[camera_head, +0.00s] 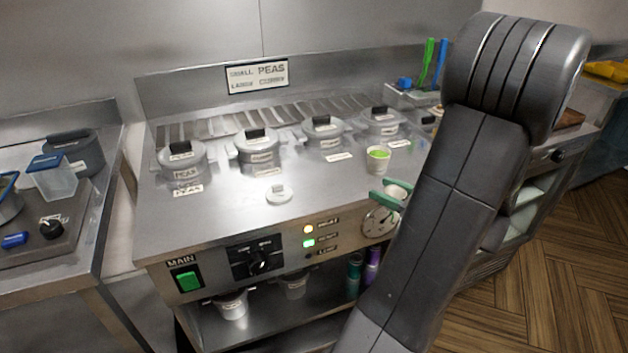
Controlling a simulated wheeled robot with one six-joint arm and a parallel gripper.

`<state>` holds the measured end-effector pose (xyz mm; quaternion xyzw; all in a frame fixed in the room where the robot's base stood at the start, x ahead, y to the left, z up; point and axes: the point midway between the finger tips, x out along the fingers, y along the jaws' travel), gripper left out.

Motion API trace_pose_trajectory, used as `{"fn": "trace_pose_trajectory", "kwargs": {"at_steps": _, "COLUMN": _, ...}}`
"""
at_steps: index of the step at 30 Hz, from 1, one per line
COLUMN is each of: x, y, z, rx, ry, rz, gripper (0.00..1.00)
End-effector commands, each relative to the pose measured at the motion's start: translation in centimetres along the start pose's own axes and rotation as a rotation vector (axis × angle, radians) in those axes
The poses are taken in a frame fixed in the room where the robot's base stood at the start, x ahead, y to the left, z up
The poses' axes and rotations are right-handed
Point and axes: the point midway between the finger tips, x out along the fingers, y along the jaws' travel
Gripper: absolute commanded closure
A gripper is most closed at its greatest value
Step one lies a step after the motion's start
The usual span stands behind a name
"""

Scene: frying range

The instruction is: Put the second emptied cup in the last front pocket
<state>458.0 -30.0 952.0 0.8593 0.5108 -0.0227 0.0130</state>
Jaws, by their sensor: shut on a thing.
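My gripper (388,194), with green fingers, is at the front right of the steel counter, partly hidden by my arm. It is shut on a pale cup (397,189), held just above or at the counter's front edge; I cannot tell if it touches. The inside of this cup is not clear. Another white cup (377,165) stands upright behind it with green contents, probably peas. No front pocket can be made out clearly; my arm covers the counter's right part.
Several lidded pots stand in a row, among them one at the left (182,160). A small white lid (279,195) lies on the counter (225,215). A sign (257,75) stands behind. Cups (232,307) sit on the lower shelf. The counter's front middle is mostly clear.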

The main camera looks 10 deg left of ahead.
Motion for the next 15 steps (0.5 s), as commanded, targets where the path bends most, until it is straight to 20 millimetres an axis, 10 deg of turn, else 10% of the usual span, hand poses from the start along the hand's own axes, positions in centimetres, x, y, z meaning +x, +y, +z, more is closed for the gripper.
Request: {"fn": "trace_pose_trajectory", "kwargs": {"at_steps": 15, "x": 11.5, "y": -0.1, "z": -0.8, "rx": 0.001, "ry": -0.001, "rz": -0.005, "gripper": 0.72}}
